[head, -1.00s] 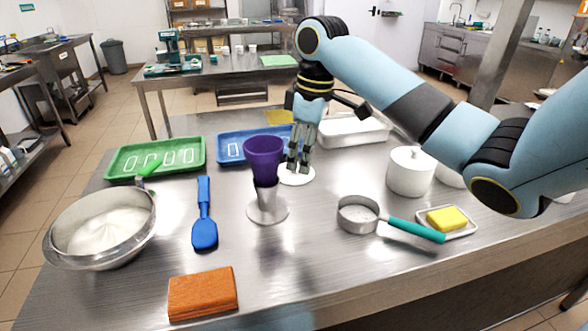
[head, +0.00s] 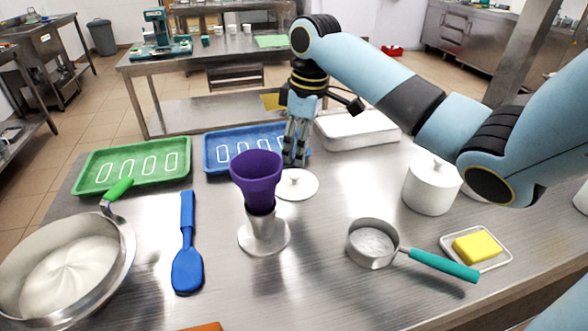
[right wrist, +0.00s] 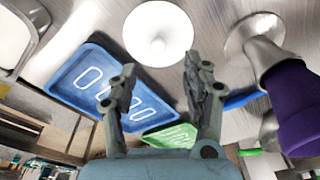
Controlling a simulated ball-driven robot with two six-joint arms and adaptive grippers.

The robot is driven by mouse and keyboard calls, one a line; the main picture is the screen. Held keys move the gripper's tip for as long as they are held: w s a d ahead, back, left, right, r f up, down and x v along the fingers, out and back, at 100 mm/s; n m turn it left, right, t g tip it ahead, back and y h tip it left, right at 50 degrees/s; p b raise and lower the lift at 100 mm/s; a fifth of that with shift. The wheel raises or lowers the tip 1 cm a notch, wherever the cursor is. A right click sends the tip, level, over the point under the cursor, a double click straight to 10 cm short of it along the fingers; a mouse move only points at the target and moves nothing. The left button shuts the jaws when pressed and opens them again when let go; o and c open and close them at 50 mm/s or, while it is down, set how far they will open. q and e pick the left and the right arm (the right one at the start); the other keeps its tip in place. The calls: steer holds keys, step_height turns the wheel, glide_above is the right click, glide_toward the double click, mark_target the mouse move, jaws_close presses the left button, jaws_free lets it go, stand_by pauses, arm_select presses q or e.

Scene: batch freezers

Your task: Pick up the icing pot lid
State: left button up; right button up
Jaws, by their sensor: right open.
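A round white lid (head: 299,190) with a small knob lies flat on the steel table, in front of the blue tray. It also shows in the right wrist view (right wrist: 172,22), at the top centre with its knob facing me. My right gripper (head: 294,163) points down just behind the lid in the head view. In the right wrist view my right gripper (right wrist: 160,66) is open and empty, its fingers apart, with the lid beyond the fingertips. A white pot (head: 431,190) with a knob on top stands to the right. My left gripper is not in view.
A purple cup (head: 256,175) in a steel holder (head: 264,236) stands close in front of the lid.

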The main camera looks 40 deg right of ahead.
mark_target(295, 174)
steer(key=shift+w+f, duration=0.1)
steer(key=shift+f, duration=0.8)
steer(key=f, duration=0.4)
steer(key=shift+w+a+f, duration=0.1)
steer(key=shift+w+f, duration=0.15)
steer(key=shift+w, duration=0.05)
steer(key=shift+f, duration=0.4)
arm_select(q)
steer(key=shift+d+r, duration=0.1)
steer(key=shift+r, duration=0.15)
arm_select(e)
steer(key=shift+c, duration=0.3)
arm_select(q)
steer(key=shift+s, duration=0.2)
arm_select(e)
steer(key=c, duration=0.8)
